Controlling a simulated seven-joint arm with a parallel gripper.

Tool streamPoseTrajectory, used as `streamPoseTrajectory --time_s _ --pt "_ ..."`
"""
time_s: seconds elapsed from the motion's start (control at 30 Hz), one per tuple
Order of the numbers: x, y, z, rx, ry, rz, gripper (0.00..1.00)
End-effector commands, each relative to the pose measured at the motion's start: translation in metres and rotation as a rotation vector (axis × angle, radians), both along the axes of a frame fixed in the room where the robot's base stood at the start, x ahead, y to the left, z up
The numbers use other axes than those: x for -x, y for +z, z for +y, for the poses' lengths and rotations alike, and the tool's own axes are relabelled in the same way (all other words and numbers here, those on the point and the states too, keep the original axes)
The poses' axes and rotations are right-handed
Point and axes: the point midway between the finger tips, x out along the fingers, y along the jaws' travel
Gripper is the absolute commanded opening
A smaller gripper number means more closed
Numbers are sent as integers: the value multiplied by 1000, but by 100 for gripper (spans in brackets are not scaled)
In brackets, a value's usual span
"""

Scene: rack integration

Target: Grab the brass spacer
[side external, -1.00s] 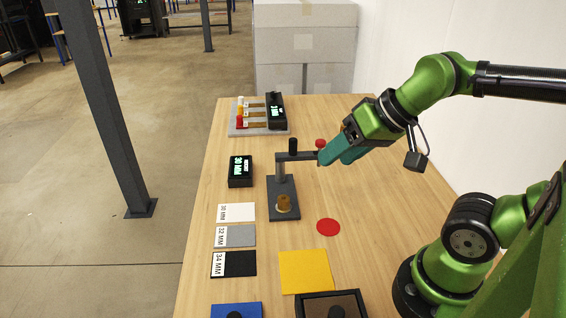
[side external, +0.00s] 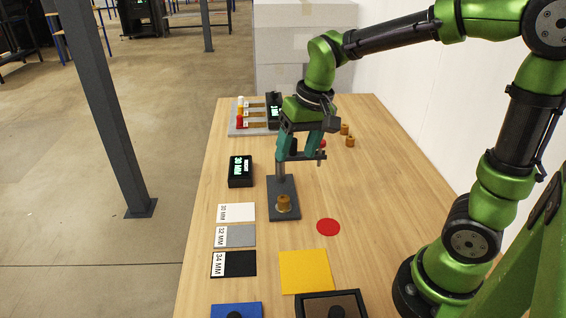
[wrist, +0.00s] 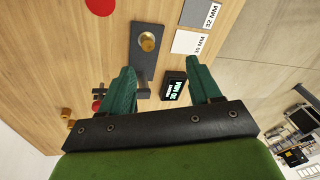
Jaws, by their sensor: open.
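A brass spacer (side external: 284,203) stands upright on the dark base (side external: 284,215) of a gauge stand. It also shows in the wrist view (wrist: 148,42), ahead of my fingers. Two more brass-coloured spacers, one (side external: 345,129) behind the other (side external: 350,141), stand on the table right of the stand's top. They appear at the left edge of the wrist view (wrist: 67,112). My gripper (side external: 296,157) points down with its teal fingers apart, empty, at the upper part of the gauge stand and behind the standing spacer. The fingers partly hide the gauge's arm; contact is unclear.
A display (side external: 240,171) reading 30 MM stands left of the gauge. Labelled cards (side external: 236,212), a red disc (side external: 328,227), a yellow square (side external: 305,271) and a dark tray (side external: 360,294) lie nearer. A grey rack (side external: 237,129) is at the back. The table's right side is largely clear.

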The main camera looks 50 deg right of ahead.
Motion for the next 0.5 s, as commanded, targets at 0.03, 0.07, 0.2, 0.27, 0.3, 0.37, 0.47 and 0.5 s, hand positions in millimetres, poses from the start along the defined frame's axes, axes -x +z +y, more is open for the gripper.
streamPoseTrajectory --time_s 0.03,0.07,0.2,0.27,0.3,0.37,0.47,0.5 --pt "-16 -9 -3 13 -11 50 63" --pt "-24 -14 -5 23 -18 76 63" --pt "-54 -28 -14 62 -57 169 63" --pt "-64 -30 -18 77 -75 194 63" --pt "-69 -28 -20 84 -88 204 63" --pt "-73 -22 -22 90 -103 204 63" --pt "-70 -22 -22 92 -120 219 63" --pt "-69 -27 -22 90 -123 225 63"
